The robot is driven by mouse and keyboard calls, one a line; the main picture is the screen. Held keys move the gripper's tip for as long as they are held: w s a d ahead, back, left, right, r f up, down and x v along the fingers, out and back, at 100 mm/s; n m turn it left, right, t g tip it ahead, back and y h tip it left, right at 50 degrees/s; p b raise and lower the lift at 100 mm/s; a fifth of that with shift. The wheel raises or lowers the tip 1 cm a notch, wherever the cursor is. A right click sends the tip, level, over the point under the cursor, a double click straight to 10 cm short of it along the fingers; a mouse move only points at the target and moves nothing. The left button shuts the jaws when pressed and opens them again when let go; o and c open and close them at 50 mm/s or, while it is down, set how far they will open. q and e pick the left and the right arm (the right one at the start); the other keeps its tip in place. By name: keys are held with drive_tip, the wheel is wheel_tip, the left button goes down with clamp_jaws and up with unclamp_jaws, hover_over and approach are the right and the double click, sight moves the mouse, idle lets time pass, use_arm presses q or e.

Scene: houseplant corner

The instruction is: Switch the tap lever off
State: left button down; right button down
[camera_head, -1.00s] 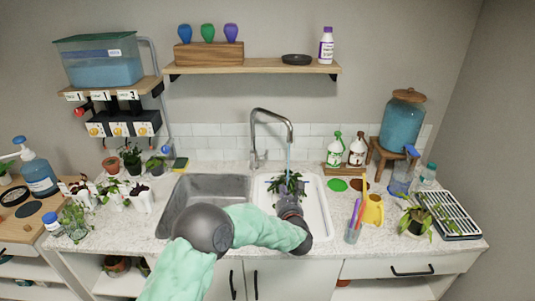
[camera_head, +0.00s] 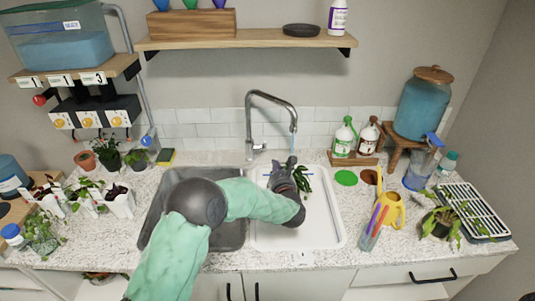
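The grey metal tap (camera_head: 248,122) stands behind the double sink, its spout arching forward over the white right basin (camera_head: 325,220). Its small lever (camera_head: 260,147) is at the base on the right side; its exact position is too small to tell. A thin blue stream of water (camera_head: 293,142) falls from the spout. My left gripper (camera_head: 288,164) is over the back of the white basin, in front of and to the right of the tap base, fingers pointing towards the wall. Its finger opening is unclear. My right gripper is out of view.
A leafy plant (camera_head: 302,180) shows partly behind my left gripper in the basin. Two spray bottles (camera_head: 344,138) stand right of the tap. A sponge (camera_head: 166,157) lies to the left.

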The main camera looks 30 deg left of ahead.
use_arm(q)
drive_tip(key=f+b, duration=0.1)
drive_tip(key=f, duration=0.1)
drive_tip(key=f+b, duration=0.3)
drive_tip(key=b, duration=0.1)
drive_tip(key=shift+w+a+f, duration=0.25)
drive_tip(key=shift+f, duration=0.15)
drive_tip(key=shift+w+a, duration=0.1)
drive_tip(key=r+b+x, duration=0.3)
drive_tip(key=x, duration=0.9)
drive_tip(key=shift+w+a, duration=0.2)
drive_tip(key=shift+a, duration=0.25)
